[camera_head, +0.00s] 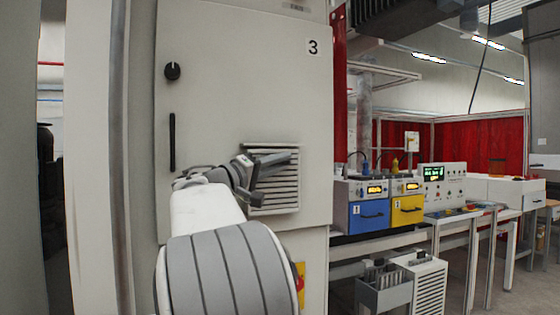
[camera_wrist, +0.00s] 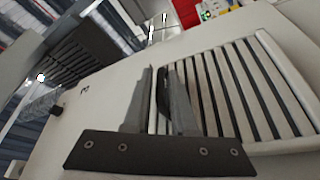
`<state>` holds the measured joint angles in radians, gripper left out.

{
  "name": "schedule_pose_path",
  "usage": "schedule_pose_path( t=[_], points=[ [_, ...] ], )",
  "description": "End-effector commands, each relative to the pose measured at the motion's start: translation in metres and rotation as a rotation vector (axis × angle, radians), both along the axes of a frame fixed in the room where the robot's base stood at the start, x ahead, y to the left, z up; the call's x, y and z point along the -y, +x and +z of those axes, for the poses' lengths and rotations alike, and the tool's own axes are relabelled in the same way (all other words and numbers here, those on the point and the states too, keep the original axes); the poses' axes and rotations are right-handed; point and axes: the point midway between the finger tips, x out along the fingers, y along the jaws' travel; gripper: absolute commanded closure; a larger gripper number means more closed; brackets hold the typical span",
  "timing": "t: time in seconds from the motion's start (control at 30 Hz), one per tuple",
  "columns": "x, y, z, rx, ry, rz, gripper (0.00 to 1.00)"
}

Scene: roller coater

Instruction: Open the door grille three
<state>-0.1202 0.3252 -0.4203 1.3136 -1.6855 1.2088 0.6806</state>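The tall pale grey door (camera_head: 225,60) bears a black "3" label at its top right and looks shut. A slatted grille (camera_head: 275,198) with a pale frame is set low on the door's right side. In the wrist view the grille (camera_wrist: 270,100) fills the right side. My gripper (camera_head: 285,160) is in front of the grille's upper part, hiding some of its slats. In the wrist view my gripper's two grey fingers (camera_wrist: 155,75) have a narrow gap between them, at the grille's left edge. Contact with the grille cannot be told.
A black vertical handle (camera_head: 172,142) and a black knob (camera_head: 172,71) are on the door's left side. To the right, a bench carries a blue box (camera_head: 368,216) and a yellow box (camera_head: 407,209). A grey crate (camera_head: 385,292) stands beneath.

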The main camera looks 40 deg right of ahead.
Motion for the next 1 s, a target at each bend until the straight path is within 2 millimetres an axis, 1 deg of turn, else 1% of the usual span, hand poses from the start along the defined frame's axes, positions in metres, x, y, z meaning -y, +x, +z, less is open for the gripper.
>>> schedule_pose_path(
  t=[0.27,0.3,0.37,0.4,0.43,1.0],
  points=[
    [0.0023,0.0004,0.0002,0.000,0.000,0.000,0.75],
    [0.0023,0.0004,0.0002,0.000,0.000,0.000,0.79],
    [0.0022,0.0004,0.0001,0.000,0.000,0.000,0.90],
    [0.0022,0.0004,0.0001,0.000,-0.001,0.001,0.97],
    [0.0022,0.0004,0.0002,0.000,-0.001,0.001,1.00],
    [0.0019,0.0005,0.0001,0.000,0.000,0.001,1.00]
  ],
)
